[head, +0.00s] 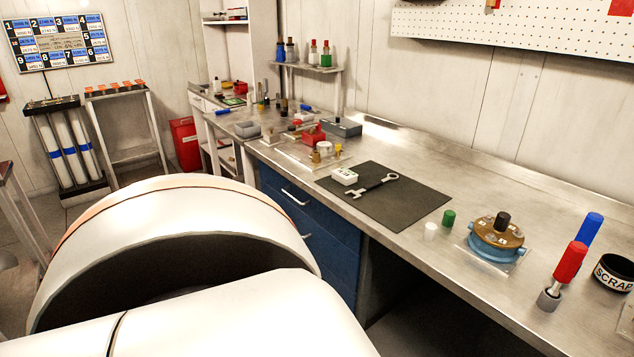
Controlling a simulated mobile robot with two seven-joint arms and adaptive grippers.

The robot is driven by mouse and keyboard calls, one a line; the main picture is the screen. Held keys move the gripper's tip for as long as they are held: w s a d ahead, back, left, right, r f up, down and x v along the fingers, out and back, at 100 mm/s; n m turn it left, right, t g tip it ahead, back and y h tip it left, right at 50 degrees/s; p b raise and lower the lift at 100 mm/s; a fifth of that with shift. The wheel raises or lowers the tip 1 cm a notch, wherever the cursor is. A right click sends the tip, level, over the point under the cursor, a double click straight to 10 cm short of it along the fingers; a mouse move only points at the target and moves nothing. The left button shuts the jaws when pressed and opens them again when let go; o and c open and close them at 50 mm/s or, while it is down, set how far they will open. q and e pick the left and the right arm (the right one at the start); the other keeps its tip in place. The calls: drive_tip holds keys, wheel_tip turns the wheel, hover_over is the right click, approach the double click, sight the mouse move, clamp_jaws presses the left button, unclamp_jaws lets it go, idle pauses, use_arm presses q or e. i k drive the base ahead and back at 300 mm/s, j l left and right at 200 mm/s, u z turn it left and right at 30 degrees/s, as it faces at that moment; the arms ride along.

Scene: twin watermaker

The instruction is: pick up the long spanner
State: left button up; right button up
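A long grey spanner (374,185) lies flat on a dark mat (410,203) on the steel workbench. One end is a ring, toward the right, and the other is an open jaw, toward the left. A small white labelled box (344,176) sits on the mat just beside the jaw end. Large white parts of my own arm fill the lower left of the head view. Neither gripper shows in the view, and nothing touches the spanner.
A blue and brown round fixture (496,240), green cylinder (449,217), white cylinder (431,231), red-handled tool (570,262) and black SCRAP cup (613,272) stand right of the mat. A clear tray (300,156) with small parts stands left. Bare bench lies behind the mat.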

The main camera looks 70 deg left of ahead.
sight(379, 182)
drive_tip(key=u, duration=1.8)
drive_tip(key=i+j+u, duration=0.15)
drive_tip(key=i+j, duration=0.6)
drive_tip(key=j, duration=0.3)
drive_tip(key=i+j+u, duration=0.15)
drive_tip(key=i+j, duration=0.7)
drive_tip(key=k+j, duration=0.05)
drive_tip(key=j, duration=0.1)
